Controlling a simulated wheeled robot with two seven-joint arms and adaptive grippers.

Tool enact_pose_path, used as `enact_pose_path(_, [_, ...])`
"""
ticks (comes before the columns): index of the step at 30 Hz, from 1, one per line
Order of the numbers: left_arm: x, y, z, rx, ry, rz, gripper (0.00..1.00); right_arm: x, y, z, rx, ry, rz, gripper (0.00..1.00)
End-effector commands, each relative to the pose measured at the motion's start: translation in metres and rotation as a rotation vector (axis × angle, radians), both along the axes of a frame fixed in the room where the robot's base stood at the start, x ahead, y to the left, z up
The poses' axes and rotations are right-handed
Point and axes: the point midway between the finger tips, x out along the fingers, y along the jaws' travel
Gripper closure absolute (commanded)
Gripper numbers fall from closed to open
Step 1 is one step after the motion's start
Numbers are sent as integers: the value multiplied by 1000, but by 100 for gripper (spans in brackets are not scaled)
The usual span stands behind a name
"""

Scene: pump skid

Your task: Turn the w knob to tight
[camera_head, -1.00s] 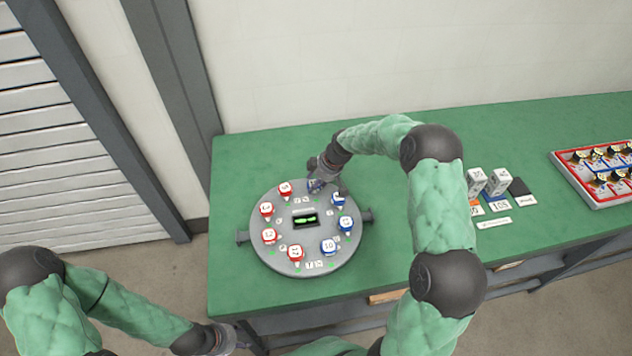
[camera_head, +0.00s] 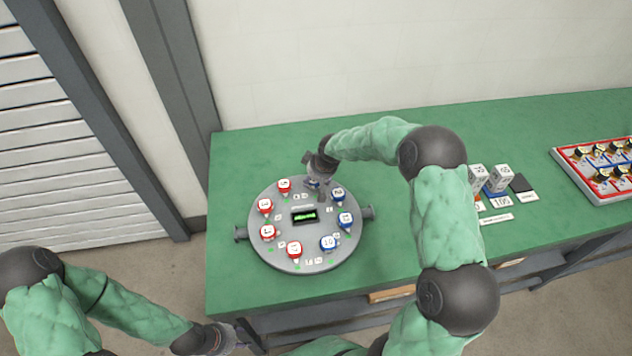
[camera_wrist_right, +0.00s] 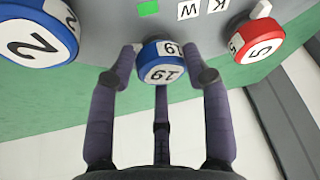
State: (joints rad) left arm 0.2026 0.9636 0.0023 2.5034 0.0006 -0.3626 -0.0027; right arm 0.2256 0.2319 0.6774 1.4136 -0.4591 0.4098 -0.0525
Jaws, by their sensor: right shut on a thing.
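A round grey plate (camera_head: 262,205) with a ring of red and blue numbered knobs lies on the green bench. My right gripper (camera_head: 318,184) is at the plate's far edge, shut on a blue knob. In the right wrist view the blue knob (camera_wrist_right: 161,52) carries the number 19 and sits between the fingers. Letter tiles that look like K (camera_wrist_right: 188,10) and W (camera_wrist_right: 217,4) lie beside it. In the head view the gripper mostly hides this knob. My left gripper (camera_head: 236,343) is low at the bottom edge, away from the plate; its fingers are unclear.
A blue knob marked 2 (camera_wrist_right: 40,38) and a red knob marked 5 (camera_wrist_right: 256,40) flank the gripper. A small display (camera_head: 304,215) glows green mid-plate. White blocks (camera_head: 498,178) and a tray of parts (camera_head: 605,196) stand to the right. The bench's front left is clear.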

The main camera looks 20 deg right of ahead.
Motion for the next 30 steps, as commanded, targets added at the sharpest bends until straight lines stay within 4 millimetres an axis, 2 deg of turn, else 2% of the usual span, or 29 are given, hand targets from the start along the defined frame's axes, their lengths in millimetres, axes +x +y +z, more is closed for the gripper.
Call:
enact_pose_path(1, [0, 0, -13, 0, 0, 0, 60, 3, 5, -3, 1, -12, -28, 84])
enact_pose_path(18, [0, 0, -106, 0, 0, 0, 60, 6, 7, -3, 8, -18, -504, 84])
enact_pose_path(24, [0, 0, -127, 0, 0, 0, 60, 7, 8, -1, 9, -16, -681, 84])
enact_pose_path(30, [0, 0, -139, 0, 0, 0, 60, 7, 8, 2, 11, -16, -828, 84])
